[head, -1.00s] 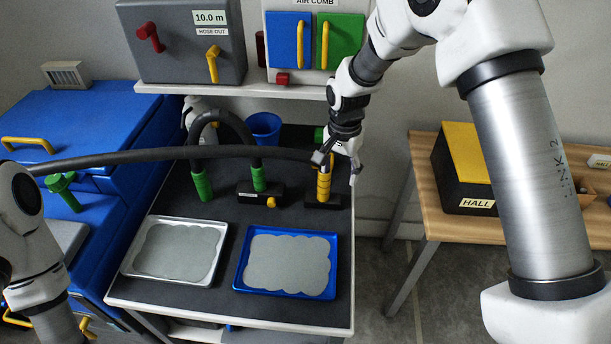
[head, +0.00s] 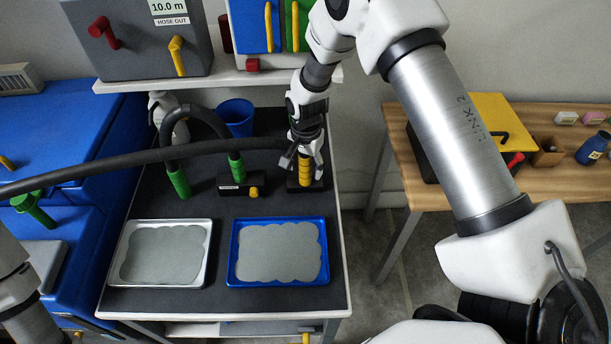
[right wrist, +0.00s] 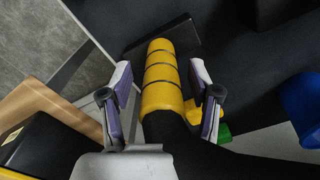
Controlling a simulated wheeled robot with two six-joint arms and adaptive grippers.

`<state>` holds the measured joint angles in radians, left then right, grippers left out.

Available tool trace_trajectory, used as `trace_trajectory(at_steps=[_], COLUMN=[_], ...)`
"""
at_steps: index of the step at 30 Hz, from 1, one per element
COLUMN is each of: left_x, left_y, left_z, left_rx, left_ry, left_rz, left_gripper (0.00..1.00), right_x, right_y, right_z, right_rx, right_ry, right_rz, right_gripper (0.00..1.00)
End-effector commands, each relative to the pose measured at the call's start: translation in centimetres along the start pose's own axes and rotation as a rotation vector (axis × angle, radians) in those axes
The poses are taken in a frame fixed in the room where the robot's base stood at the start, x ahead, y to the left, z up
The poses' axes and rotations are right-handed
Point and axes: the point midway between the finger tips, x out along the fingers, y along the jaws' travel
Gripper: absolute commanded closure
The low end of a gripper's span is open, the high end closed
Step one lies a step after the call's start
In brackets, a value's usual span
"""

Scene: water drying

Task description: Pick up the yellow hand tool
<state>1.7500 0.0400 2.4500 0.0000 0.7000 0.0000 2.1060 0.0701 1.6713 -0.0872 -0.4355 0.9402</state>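The yellow hand tool (head: 304,171), with dark rings around its grip, stands upright in a small black base (head: 293,187) at the right rear of the dark cart top. My right gripper (head: 303,163) comes down over it from above. In the right wrist view the yellow grip (right wrist: 160,77) lies between the two fingers (right wrist: 163,100), with a small gap on each side, so the gripper is open around it. The tool's upper end is partly hidden by the gripper. My left gripper is out of view; only part of that arm shows at the lower left.
A black hose (head: 110,166) runs across behind the trays towards the tool. A green-handled tool (head: 237,168) in a stand is to its left. A silver tray (head: 207,270) and a blue tray (head: 236,276) lie in front. A blue cup (head: 236,112) stands behind.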

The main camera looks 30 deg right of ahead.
Motion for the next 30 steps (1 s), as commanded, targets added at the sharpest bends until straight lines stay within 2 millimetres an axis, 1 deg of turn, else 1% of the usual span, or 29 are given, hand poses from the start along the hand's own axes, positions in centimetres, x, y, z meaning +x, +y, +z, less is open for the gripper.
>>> trace_trajectory(at_steps=[1, 2, 3, 4, 5, 17, 23, 29, 30], left_x=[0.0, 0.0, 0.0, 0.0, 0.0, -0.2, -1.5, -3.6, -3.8], left_y=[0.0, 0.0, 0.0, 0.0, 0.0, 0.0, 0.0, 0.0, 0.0], left_z=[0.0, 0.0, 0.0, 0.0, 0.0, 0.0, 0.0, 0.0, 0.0], left_rx=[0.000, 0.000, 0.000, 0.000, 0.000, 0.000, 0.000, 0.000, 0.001], left_ry=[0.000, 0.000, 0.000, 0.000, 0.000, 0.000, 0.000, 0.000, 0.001], left_rz=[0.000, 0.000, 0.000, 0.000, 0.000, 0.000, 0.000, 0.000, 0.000], left_gripper=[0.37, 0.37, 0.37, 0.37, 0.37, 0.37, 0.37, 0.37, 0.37], right_x=[0.0, 0.0, 0.0, 0.0, 0.0, -0.3, -1.7, -4.1, -4.1], right_y=[0.0, 0.0, 0.0, 0.0, 0.0, 0.0, -0.1, -0.1, -0.1], right_z=[0.0, 0.0, 0.0, 0.0, 0.0, 0.0, 0.1, 0.4, 0.5], right_rx=[0.000, 0.000, 0.000, 0.000, 0.000, -0.001, -0.004, -0.011, -0.012], right_ry=[0.000, 0.000, 0.000, 0.000, 0.000, 0.000, 0.000, 0.000, -0.001], right_rz=[0.000, 0.000, 0.000, 0.000, 0.001, 0.001, 0.000, 0.000, 0.002], right_gripper=[0.61, 0.72, 0.86, 0.96, 1.00, 1.00, 1.00, 1.00, 1.00])
